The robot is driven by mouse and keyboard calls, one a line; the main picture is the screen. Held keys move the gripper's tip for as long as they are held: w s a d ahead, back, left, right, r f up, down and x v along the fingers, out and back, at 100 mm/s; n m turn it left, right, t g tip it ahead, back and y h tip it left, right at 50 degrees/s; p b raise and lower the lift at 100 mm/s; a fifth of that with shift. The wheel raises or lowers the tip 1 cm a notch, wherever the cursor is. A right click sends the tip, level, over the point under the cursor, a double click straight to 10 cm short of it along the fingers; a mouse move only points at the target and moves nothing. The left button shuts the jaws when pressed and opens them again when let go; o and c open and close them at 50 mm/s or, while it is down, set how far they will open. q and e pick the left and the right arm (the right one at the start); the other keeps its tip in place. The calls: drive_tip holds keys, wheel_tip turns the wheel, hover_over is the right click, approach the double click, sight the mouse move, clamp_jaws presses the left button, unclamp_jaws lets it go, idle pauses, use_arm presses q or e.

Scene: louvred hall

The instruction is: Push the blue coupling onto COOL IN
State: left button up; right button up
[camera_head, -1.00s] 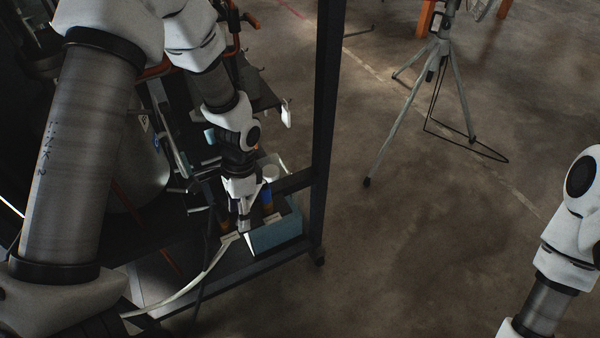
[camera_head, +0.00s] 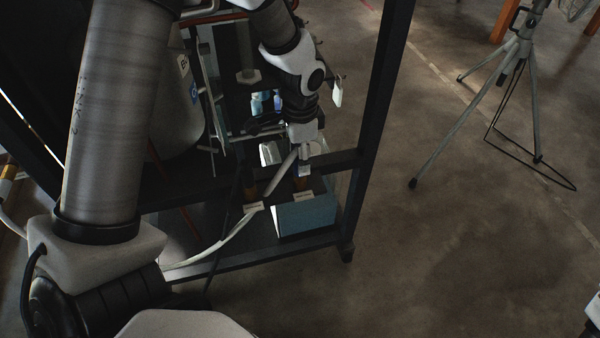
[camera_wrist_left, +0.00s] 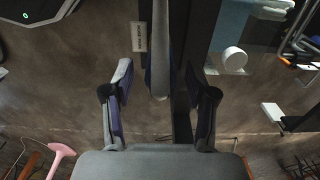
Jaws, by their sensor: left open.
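The blue coupling (camera_head: 304,170) shows as a small blue patch just below my left gripper (camera_head: 303,158), over the right-hand of two brass-coloured fittings at the rack's lower shelf. I cannot tell whether it is seated. White labels, too small to read, sit in front of the right fitting (camera_head: 303,197) and the left fitting (camera_head: 253,207). A pale hose (camera_head: 225,238) rises from the lower left to the gripper. In the wrist view my left gripper (camera_wrist_left: 160,98) is open, with the hose (camera_wrist_left: 160,45), blue along its edges, between and beyond its fingers. My right gripper is out of view.
A dark rack post (camera_head: 380,110) stands close right of the gripper, with a crossbar beside it. A light-blue box (camera_head: 306,217) is under the right fitting. A grey tripod (camera_head: 478,105) stands on the floor at right; the floor between is clear.

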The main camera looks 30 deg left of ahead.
sight(299, 179)
use_arm(q)
drive_tip(key=shift+f+b, duration=0.3)
drive_tip(key=shift+f, duration=1.1)
drive_tip(key=shift+r, duration=0.1)
drive_tip(key=shift+p, duration=0.55)
clamp_jaws()
